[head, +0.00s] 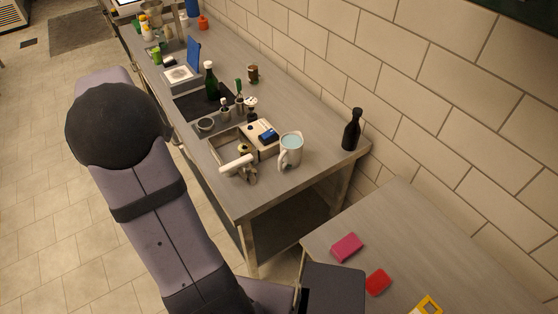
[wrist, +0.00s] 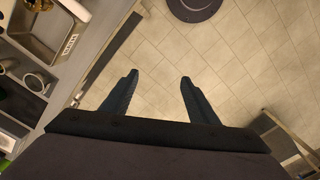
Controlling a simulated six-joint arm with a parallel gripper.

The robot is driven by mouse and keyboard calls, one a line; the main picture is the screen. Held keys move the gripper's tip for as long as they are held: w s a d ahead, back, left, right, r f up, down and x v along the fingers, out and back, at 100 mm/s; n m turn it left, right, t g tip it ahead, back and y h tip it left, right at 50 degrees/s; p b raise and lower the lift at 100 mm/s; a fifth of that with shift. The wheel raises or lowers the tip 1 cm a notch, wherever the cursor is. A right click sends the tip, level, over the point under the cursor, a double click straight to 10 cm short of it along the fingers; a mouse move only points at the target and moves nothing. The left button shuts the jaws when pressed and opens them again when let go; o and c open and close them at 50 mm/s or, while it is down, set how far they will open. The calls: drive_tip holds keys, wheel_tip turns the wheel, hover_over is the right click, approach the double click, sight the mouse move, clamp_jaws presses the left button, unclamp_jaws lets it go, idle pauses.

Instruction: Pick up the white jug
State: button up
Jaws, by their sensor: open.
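The white jug (head: 290,150) stands upright on the metal bench near its close end in the head view. It is pale, with an open top, a light blue-grey inside and a handle on its lower left side. In the wrist view my gripper (wrist: 158,84) is open, with two dark fingers spread apart and nothing between them. It points down over the tiled floor beside a bench, apart from the jug. My fingers cannot be made out in the head view. I cannot pick out the jug in the wrist view.
A small box with a blue item (head: 265,134) stands close behind the jug, and a pale tap-like fitting (head: 237,164) is to its left. A dark bottle (head: 351,130) stands right, near the tiled wall. A lower table (head: 413,232) holds pink and red blocks.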

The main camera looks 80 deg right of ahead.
drive_tip(key=shift+m, duration=0.6)
drive_tip(key=s+d, duration=0.3)
drive_tip(key=d, duration=0.2)
drive_tip(key=s+d+f+b, duration=0.1)
drive_tip(key=s+d, duration=0.3)
drive_tip(key=d, duration=0.1)
drive_tip(key=s+d+f+b, duration=0.1)
drive_tip(key=s+d, duration=0.2)
drive_tip(key=d, duration=0.2)
drive_tip(key=shift+s+d+f, duration=0.1)
drive_tip(key=shift+s+d, duration=0.2)
drive_tip(key=s+d+f, duration=0.1)
drive_tip(key=s+d, duration=0.5)
drive_tip(key=s, duration=0.2)
drive_tip(key=b, duration=0.2)
hover_over(281, 154)
drive_tip(key=shift+s+d+f+m, duration=0.1)
drive_tip(key=shift+d+f+m, duration=0.1)
drive_tip(key=shift+f+m, duration=0.2)
drive_tip(key=shift+f+p, duration=1.35)
drive_tip(key=shift+f, duration=2.05)
drive_tip(key=shift+f, duration=0.1)
wheel_tip(281, 154, down, 3)
drive_tip(key=p, duration=0.2)
drive_tip(key=shift+s+a+f+p, duration=0.1)
drive_tip(key=shift+f+p, duration=0.1)
drive_tip(key=shift+p, duration=0.15)
drive_tip(key=shift+f, duration=0.8)
drive_tip(key=c, duration=1.1)
